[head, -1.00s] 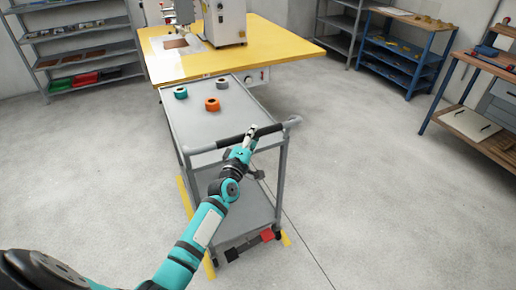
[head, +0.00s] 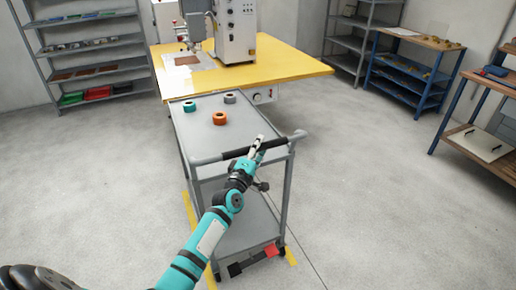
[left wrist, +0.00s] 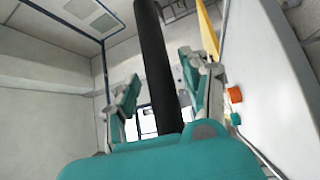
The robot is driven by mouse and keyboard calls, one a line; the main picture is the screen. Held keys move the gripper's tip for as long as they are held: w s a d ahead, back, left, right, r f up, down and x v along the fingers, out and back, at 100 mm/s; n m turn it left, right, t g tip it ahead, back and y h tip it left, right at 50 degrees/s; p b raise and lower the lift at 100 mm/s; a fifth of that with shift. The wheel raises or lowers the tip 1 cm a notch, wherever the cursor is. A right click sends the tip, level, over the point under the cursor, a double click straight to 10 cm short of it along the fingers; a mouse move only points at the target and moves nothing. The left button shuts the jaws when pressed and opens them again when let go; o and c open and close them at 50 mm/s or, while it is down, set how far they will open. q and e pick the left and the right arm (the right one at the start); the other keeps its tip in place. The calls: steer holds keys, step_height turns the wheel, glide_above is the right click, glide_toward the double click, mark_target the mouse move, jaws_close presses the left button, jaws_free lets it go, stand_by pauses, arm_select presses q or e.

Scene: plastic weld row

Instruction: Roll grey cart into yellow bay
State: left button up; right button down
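The grey cart (head: 203,141) stands with its far end at the yellow-topped table, its black-gripped handle toward me. My left gripper (head: 259,143) is at the handle (head: 240,153). In the left wrist view the black handle bar (left wrist: 158,70) runs between the two fingers (left wrist: 160,88), with a slim gap on the left; contact on the right is unclear. My right gripper is out of view.
The yellow table (head: 285,62) carries a machine (head: 235,30). Shelves stand at back left; a blue bench (head: 405,80) stands right. Floor on both sides is clear.

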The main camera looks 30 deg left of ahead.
arm_select(q)
steer(key=shift+s+f, duration=0.1)
steer(key=shift+f, duration=0.05)
steer(key=s+d+f, duration=0.1)
steer(key=s, duration=1)
steer(key=shift+s+d+f, duration=0.15)
steer(key=shift+s+f, duration=0.05)
steer(key=shift+s, duration=0.1)
